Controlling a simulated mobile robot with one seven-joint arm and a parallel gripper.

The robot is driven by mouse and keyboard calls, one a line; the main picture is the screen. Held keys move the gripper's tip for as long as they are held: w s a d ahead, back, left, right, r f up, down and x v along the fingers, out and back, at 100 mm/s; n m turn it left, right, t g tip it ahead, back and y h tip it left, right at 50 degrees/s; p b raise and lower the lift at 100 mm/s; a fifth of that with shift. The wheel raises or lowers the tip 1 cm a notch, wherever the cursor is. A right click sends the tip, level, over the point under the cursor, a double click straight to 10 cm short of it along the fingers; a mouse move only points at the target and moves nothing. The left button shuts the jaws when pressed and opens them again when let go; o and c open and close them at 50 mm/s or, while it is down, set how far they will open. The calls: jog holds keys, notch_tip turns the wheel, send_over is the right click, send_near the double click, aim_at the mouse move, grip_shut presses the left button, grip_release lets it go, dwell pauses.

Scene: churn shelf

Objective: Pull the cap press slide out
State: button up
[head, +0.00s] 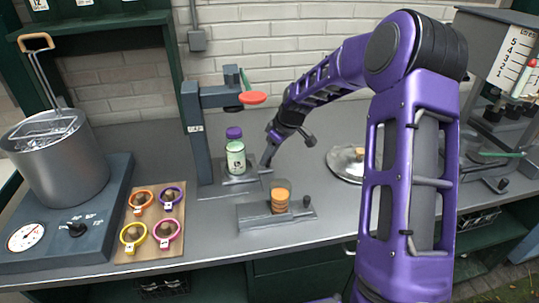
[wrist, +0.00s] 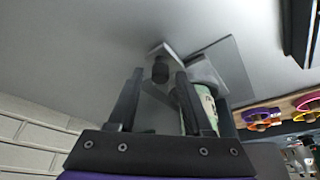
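The cap press (head: 197,130) is a blue-grey column with an overhanging arm and a red disc (head: 253,98). At its foot lies the flat grey slide (head: 240,180), which also shows in the wrist view (wrist: 228,68). A green-white bottle (head: 236,160) with a purple cap (head: 234,132) stands upright on it. My gripper (head: 267,163) is just right of the bottle, low over the bench. In the wrist view my gripper (wrist: 157,98) is open, with a dark knob (wrist: 160,71) on a grey block seen between its fingertips. The bottle (wrist: 207,108) is partly hidden behind one finger.
In front, a grey holder (head: 255,222) carries a stack of orange discs (head: 280,201) and a dark knob (head: 306,201). A board with coloured rings (head: 150,222) and a pot (head: 55,160) stand left. A round metal lid (head: 345,160) lies right of the gripper.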

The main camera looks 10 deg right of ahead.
grip_shut()
dwell(1.2)
